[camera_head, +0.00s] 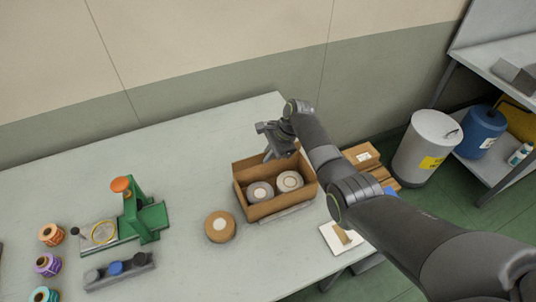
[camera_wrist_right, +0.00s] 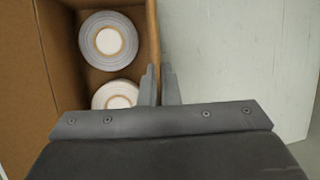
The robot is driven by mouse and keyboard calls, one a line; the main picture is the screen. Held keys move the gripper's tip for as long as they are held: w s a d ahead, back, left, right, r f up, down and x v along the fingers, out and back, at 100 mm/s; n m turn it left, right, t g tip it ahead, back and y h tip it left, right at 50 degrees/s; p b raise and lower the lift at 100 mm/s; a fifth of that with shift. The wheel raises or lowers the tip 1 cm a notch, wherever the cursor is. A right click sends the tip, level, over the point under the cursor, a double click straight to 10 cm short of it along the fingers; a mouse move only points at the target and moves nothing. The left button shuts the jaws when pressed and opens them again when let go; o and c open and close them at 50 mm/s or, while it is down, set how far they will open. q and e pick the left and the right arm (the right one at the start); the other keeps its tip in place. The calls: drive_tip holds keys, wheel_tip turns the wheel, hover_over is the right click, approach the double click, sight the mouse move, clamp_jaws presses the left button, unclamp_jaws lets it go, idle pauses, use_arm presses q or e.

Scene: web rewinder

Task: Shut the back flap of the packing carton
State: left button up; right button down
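The packing carton (camera_head: 240,189) is an open brown box at the right part of the table, with two rolls (camera_head: 261,192) inside and its top uncovered. Its back side (camera_head: 247,163) stands up; I cannot tell flap from wall there. My right gripper (camera_head: 268,153) is at the carton's back edge, pointing down. In the right wrist view its two fingers (camera_wrist_right: 158,85) are close together at the carton's edge (camera_wrist_right: 153,38), with a narrow gap. Whether they pinch the cardboard is not clear. My left gripper is not in view.
A tan roll (camera_head: 220,226) lies left of the carton. A green fixture (camera_head: 150,220) with an orange knob and several coloured spools stand further left. A white card (camera_head: 343,238) lies at the table's right edge. Behind the carton the table is bare up to the wall.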

drive_tip(key=shift+s+d+f+n+t+y+p, duration=0.1)
drive_tip(key=shift+s+f+n+t+y+p, duration=0.2)
drive_tip(key=shift+t+p, duration=0.55)
drive_tip(key=shift+s+d+f+n+t+y+p, duration=0.1)
drive_tip(key=shift+s+n+t+y+p, duration=0.3)
drive_tip(key=shift+t, duration=0.75)
drive_tip(key=shift+s+d+f+n+t+y+p, duration=0.15)
drive_tip(key=shift+s+t+y+p, duration=0.2)
drive_tip(key=shift+t+p, duration=0.55)
drive_tip(key=c, duration=2.1)
unclamp_jaws()
drive_tip(key=o, duration=0.5)
drive_tip(key=shift+c, duration=0.2)
